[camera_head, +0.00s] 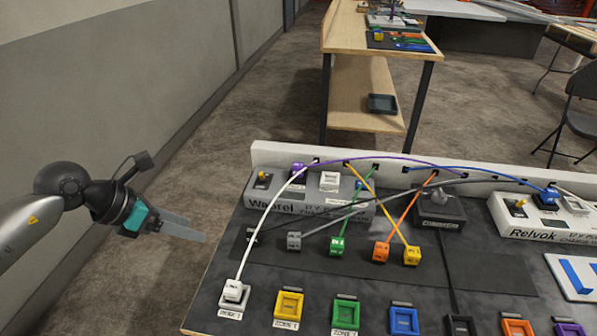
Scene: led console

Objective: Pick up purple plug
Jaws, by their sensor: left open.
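A purple cable (390,157) arcs along the back panel to the right. The white cable passes close in front of the plug, partly hiding it. My left gripper (185,229) is open and empty, left of the console and apart from it, its fingers pointing right. My right gripper is not in view.
White (233,292), grey (294,241), green (337,245), orange (380,252) and yellow (412,255) plugs with crossing cables occupy the console. Coloured sockets line its front, including a yellow one (289,304). The Relvok box (530,220) stands right. A wooden bench (350,42) stands behind.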

